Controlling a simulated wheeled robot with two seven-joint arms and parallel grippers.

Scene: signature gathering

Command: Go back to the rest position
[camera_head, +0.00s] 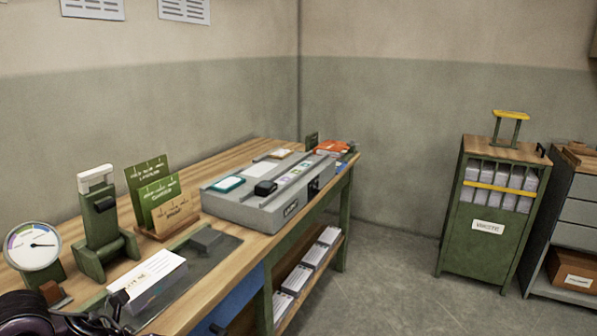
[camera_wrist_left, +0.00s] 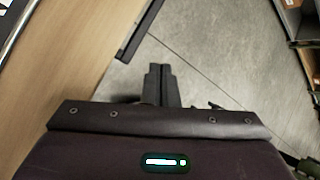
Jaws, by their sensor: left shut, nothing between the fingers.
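My left gripper (camera_wrist_left: 160,84) shows in the left wrist view with its two dark fingers together and nothing between them. Below it are the wooden table edge and the grey floor. In the head view, dark parts of my left arm come in at the bottom left corner, in front of the workbench (camera_head: 240,155). They overlap the near edge of the dark mat (camera_head: 215,250) beside a stack of white cards (camera_head: 150,275). My right gripper is in neither view.
A dial gauge (camera_head: 33,246), a green stamping device (camera_head: 100,225), green card holders (camera_head: 155,190) and a grey tray unit (camera_head: 255,210) stand on the bench. The floor (camera_head: 375,265) between is clear.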

